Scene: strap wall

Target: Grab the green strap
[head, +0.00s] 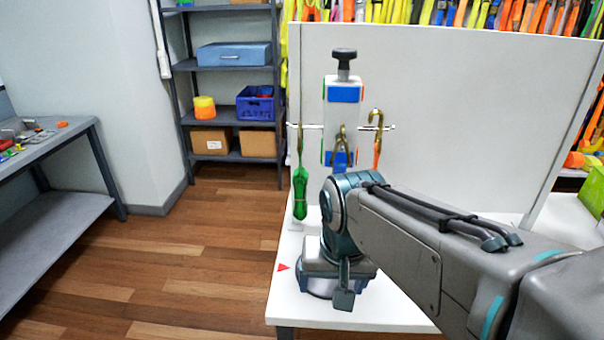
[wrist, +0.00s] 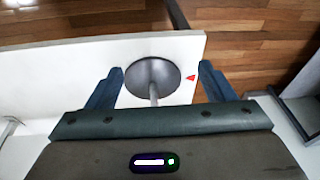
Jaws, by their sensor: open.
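The green strap (head: 301,190) hangs in a bundle from a brass hook on a thin horizontal rod (head: 310,126), in front of a white panel. A blue strap (head: 339,160) and an orange strap (head: 377,155) hang by brass hooks to its right, the blue one partly hidden by my arm. My gripper (head: 342,290) is low over the white table, below and to the right of the green strap and apart from it. In the wrist view my gripper (wrist: 159,82) has its two blue fingers wide apart; no strap shows between them.
A round grey base with a thin post (wrist: 152,77) appears between the fingers in the wrist view. A red triangle (head: 283,267) marks the white table (head: 300,312). A shelf rack (head: 228,68) stands behind; wooden floor left of the table is clear.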

